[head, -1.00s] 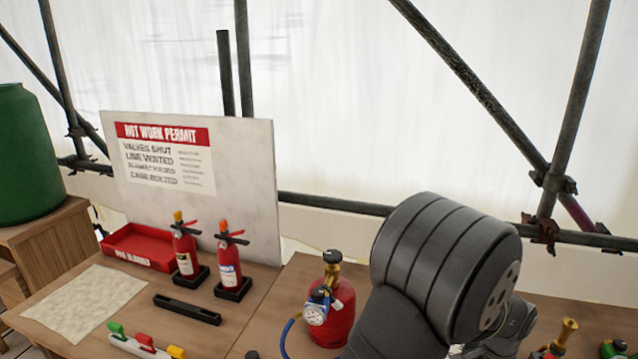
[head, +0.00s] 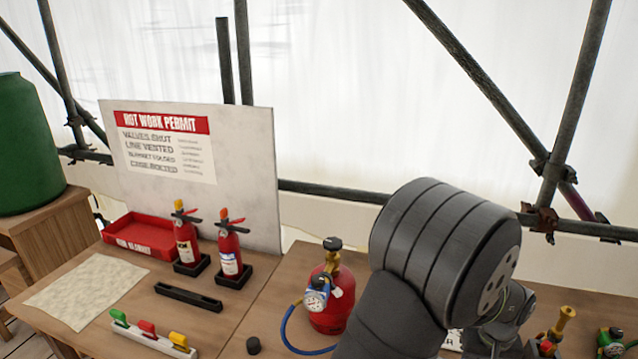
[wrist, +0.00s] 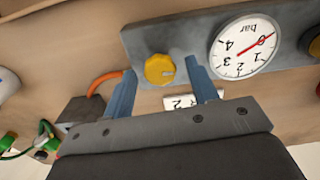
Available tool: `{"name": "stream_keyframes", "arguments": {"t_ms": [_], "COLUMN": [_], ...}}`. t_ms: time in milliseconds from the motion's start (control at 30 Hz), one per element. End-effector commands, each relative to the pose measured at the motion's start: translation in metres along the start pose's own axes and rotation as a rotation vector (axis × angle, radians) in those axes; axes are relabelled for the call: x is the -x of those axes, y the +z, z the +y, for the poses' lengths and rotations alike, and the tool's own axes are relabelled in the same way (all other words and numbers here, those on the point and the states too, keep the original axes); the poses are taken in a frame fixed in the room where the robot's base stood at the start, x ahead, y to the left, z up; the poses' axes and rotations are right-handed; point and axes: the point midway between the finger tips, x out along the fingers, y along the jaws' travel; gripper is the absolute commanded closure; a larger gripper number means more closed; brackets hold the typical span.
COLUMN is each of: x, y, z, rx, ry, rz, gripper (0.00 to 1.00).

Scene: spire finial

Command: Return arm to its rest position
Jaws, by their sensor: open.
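My gripper (wrist: 160,66) shows in the wrist view, its two blue fingers apart with nothing held between them. Beyond the fingertips is a grey panel (wrist: 200,55) with a yellow knob (wrist: 159,69) and a round bar gauge (wrist: 244,47). The knob appears between the fingers; I cannot tell how far the tips are from it. A small white label marked 2 (wrist: 180,101) lies partly behind the right finger. In the head view my dark arm fills the right of centre and hides the gripper.
A red gas cylinder (head: 331,307) with a blue hose stands left of my arm. Brass and green fittings (head: 612,340) stand at right. Scaffold poles are behind.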

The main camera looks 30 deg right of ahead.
Motion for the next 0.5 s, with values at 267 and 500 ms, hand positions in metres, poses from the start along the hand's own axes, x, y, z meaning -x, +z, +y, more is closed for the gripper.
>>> {"name": "stream_keyframes", "arguments": {"t_ms": [267,500], "x": [0.0,0.02], "y": [0.0,0.0], "z": [0.0,0.001], "rx": [0.207,0.229], "ry": [0.002,0.003], "rz": [0.0,0.002], "gripper": [0.47,0.47]}}
